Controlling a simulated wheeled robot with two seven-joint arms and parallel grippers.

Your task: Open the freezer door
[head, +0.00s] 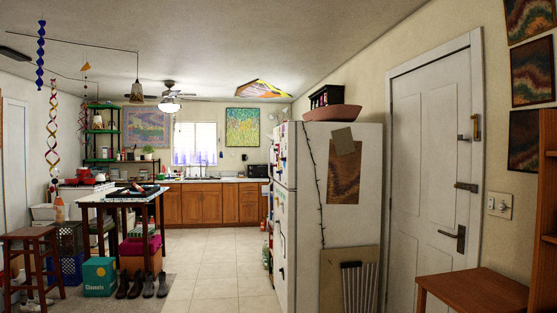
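A white fridge (372,210) stands right of centre with its broad side towards me. Its front faces left and shows only at a steep angle. The freezer door (285,155) is the upper part of that front, with magnets or papers on it, and it looks closed. The lower fridge door (285,245) is below a seam and also looks closed. The handles are too small to tell clearly. Neither of my grippers is in view.
A tiled floor (208,262) runs clear left of the fridge to the wooden cabinets (200,204). A dark-legged table (120,195) stands on the left, with boots (148,284) beneath. A wooden table (472,290) and a closed white door (425,170) are at right.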

